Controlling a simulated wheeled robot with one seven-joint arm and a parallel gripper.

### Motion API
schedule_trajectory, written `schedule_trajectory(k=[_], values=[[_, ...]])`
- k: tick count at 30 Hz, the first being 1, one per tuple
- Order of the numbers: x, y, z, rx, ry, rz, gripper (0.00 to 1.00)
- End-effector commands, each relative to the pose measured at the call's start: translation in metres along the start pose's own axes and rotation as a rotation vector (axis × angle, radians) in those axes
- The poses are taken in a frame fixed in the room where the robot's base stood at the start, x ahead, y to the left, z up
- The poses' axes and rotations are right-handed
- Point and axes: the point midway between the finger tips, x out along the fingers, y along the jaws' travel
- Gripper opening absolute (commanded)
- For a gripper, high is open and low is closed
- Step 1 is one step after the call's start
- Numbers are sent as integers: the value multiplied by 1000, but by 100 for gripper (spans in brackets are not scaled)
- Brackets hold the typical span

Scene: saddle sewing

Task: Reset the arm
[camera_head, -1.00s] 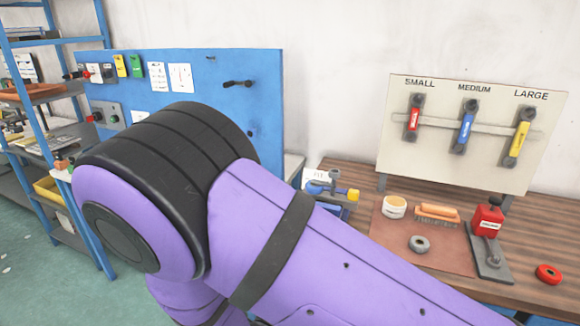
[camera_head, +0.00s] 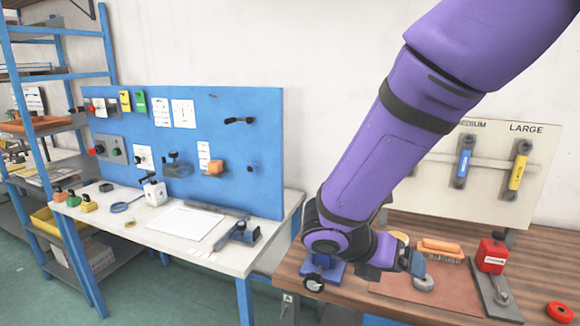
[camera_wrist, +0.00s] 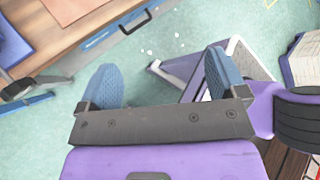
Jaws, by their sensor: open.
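My gripper (camera_wrist: 160,88) shows in the wrist view with its two blue fingers wide apart and nothing between them. Beyond the fingers are the green floor and the edge of a wooden bench. In the head view my purple arm comes down from the upper right, and its wrist is above the left part of the wooden workbench (camera_head: 545,250). A blue finger of my gripper (camera_head: 418,266) shows there close to the brown mat, and the rest of the gripper is partly hidden.
A red-topped tool (camera_head: 491,255), an orange brush (camera_head: 440,248) and a red ring (camera_head: 560,312) are on the bench. A tool board (camera_head: 540,145) stands behind. A white table (camera_head: 160,240) with a blue pegboard (camera_head: 265,170) is on the left, beside a blue shelf (camera_head: 95,265).

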Motion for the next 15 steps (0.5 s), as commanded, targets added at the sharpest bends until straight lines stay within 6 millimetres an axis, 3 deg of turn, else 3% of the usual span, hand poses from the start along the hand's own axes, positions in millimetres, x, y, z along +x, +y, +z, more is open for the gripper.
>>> schedule_trajectory(k=[6, 15], values=[[3, -57, 22, 476, 229, 27, 91], [-2, -126, 35, 1122, 526, 21, 91]])
